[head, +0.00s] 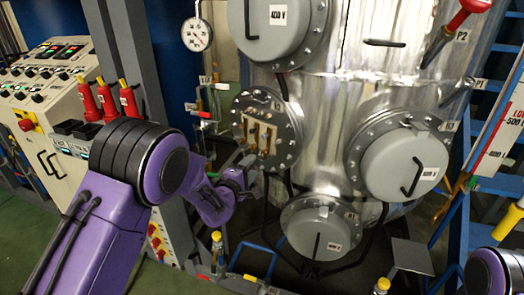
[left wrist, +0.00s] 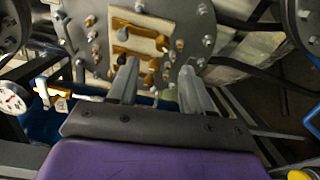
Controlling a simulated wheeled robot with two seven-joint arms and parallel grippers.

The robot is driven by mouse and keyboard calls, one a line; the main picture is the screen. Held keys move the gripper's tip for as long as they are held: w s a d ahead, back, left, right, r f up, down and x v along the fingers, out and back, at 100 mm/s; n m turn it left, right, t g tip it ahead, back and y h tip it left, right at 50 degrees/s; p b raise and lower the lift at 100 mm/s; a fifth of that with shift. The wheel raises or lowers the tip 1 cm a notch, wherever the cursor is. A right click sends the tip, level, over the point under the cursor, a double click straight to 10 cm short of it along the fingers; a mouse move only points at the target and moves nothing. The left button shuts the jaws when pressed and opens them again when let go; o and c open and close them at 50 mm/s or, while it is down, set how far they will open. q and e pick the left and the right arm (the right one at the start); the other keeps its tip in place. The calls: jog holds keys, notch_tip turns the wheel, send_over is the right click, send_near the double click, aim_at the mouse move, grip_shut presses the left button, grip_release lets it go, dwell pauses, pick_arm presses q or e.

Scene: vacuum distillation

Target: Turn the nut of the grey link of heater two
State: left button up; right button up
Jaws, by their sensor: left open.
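The heater flange (head: 267,130) is a round, bolted grey plate on the side of the steel vessel. It carries a pale square terminal plate with brass-coloured links (head: 262,138) and nuts. In the left wrist view the links (left wrist: 140,28) and several nuts show close up; I cannot tell which link is the grey one. My left gripper (head: 247,167) is just below and left of the flange in the head view. In the left wrist view its two fingers (left wrist: 158,72) are apart, with nothing between them, pointing at the lower edge of the terminal plate. My right gripper is not in view.
The shiny vessel (head: 335,100) has other capped flanges, at right (head: 400,165) and below (head: 318,230). A control console (head: 55,90) and red-handled items (head: 107,100) stand at left. A gauge (head: 196,34) and pipes are near the flange. A blue rail (head: 250,250) runs low in front.

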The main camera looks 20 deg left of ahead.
aim_at(264, 154)
pick_arm(q)
jog(key=w, duration=0.3)
jog(key=w+d+p, duration=0.1)
jog(key=w, duration=0.2)
jog(key=w+p, duration=0.1)
jog(key=w, duration=0.2)
jog(key=shift+w+d+f, duration=0.15)
jog(key=shift+d+f, duration=0.05)
jog(key=shift+f, duration=0.2)
jog(key=shift+c, duration=0.3)
grip_shut()
